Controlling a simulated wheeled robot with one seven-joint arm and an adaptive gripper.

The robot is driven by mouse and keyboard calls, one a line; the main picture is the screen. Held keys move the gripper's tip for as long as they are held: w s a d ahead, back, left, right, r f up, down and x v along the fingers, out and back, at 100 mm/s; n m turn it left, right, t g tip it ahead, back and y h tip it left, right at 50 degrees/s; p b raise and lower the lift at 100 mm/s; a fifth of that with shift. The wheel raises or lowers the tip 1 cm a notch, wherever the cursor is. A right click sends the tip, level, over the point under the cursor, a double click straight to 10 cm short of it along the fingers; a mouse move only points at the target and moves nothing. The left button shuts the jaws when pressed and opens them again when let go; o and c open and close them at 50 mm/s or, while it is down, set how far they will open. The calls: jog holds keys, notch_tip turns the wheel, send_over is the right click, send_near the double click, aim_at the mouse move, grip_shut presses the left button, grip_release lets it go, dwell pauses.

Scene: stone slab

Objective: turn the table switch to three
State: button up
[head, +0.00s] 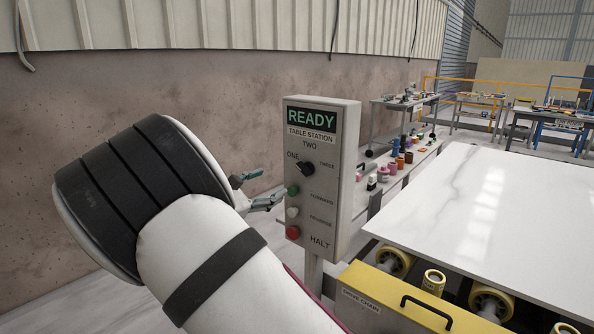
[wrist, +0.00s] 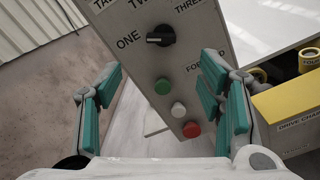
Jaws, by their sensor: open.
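The table switch is a black rotary knob (head: 306,168) on the grey control box (head: 346,170), with ONE at its left, TWO above and THREE at its right. In the wrist view the knob (wrist: 160,40) has its white mark toward ONE. My gripper (head: 262,187) is to the left of the box in the head view. In the wrist view my gripper (wrist: 160,78) is open and empty, its teal fingers apart, with the knob ahead of and between them. The fingers are not seen touching the knob.
Below the knob are a green button (wrist: 162,87), a white button (wrist: 178,109) and a red HALT button (wrist: 191,129). A white slab (head: 500,210) on yellow rollers (head: 393,262) stands at the right. A concrete wall (head: 60,180) is behind.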

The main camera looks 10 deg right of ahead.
aim_at(301, 170)
jog(key=x, duration=1.3)
jog(key=shift+d, duration=0.1)
jog(key=shift+c, duration=0.3)
jog(key=c, duration=1.1)
